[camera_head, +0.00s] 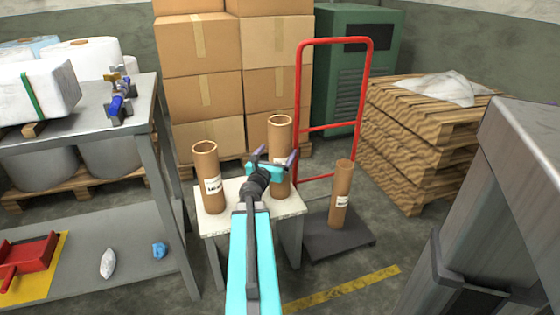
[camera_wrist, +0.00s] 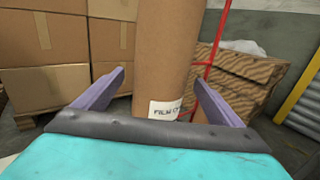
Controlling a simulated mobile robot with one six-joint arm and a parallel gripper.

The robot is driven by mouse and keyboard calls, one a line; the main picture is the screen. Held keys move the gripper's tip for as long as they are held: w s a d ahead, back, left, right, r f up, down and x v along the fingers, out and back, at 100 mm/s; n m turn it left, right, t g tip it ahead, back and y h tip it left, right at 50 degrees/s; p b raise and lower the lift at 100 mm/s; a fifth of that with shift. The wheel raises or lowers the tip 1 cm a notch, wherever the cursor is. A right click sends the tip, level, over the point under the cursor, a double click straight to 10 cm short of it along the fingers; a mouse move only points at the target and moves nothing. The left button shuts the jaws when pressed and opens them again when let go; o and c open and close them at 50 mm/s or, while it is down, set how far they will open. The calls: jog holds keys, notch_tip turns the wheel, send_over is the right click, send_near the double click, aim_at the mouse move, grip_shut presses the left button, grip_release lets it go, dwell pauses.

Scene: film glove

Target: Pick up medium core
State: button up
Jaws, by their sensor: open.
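Three brown cardboard cores with white labels stand upright. One core (camera_head: 208,180) is at the left of a small pale table (camera_head: 240,222). A taller-looking core (camera_head: 280,132) is at the table's back right. A slimmer core (camera_head: 341,190) stands on a dark base plate (camera_head: 325,243) to the right. I cannot tell for certain which is the medium one. My gripper (camera_head: 276,157) is at the back right core, its purple fingers open. In the wrist view that core (camera_wrist: 158,50) rises between the spread fingers, apart from both; its label is partly hidden by my gripper.
Stacked cardboard boxes (camera_head: 203,95) stand behind the table. A red hand-truck frame (camera_head: 297,90) rises just right of the back core. A grey shelf (camera_head: 100,245) is at left, wooden pallets (camera_head: 430,140) at right.

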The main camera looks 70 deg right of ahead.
jog(key=shift+d, duration=1.95)
jog(key=c, duration=1.6)
jog(key=shift+r, duration=0.1)
notch_tip(320, 180, up, 18)
jog(key=p, duration=0.7)
